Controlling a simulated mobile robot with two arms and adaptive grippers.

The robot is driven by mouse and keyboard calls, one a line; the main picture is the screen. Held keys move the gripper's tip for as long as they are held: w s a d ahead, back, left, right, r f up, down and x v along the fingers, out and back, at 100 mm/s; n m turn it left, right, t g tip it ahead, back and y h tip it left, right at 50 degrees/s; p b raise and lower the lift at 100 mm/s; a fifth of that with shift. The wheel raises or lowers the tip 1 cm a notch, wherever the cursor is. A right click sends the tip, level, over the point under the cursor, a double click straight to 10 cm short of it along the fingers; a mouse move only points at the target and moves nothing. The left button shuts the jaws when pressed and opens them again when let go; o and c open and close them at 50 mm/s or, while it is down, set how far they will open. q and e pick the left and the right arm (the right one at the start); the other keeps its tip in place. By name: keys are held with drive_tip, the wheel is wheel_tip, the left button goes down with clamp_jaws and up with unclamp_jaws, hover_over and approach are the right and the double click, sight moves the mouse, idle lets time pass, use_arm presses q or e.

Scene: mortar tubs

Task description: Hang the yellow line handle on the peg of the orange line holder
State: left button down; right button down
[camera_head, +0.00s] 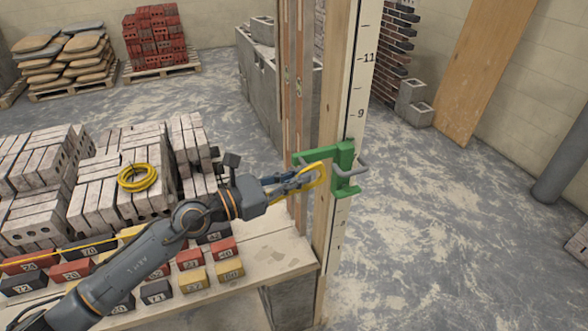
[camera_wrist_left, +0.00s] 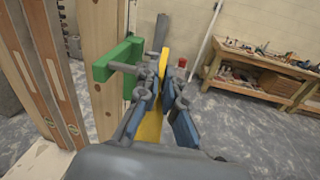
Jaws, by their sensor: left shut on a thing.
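My left gripper (camera_head: 300,181) is shut on the yellow line handle (camera_head: 320,173), which shows as a looped yellow piece at the fingertips. In the left wrist view the yellow handle (camera_wrist_left: 150,127) stands between the blue-padded fingers. A line holder (camera_head: 345,155) is fixed on the upright timber post; it is green, and I see no orange one. The green holder (camera_wrist_left: 103,68) is left of the fingers in the left wrist view. My right gripper is not in view.
The marked post (camera_head: 349,100) rises beside the plank table (camera_head: 268,250). Numbered blocks and pale bricks (camera_head: 105,190) with a yellow coil (camera_head: 137,177) lie left. Grey blocks (camera_head: 265,80) stand behind.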

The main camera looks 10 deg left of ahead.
use_arm(q)
drive_tip(key=shift+s+d+p, duration=0.45)
drive_tip(key=shift+s+p, duration=0.25)
drive_tip(key=shift+s+d+p, duration=0.45)
drive_tip(key=shift+s+p, duration=0.2)
drive_tip(key=shift+a, duration=0.1)
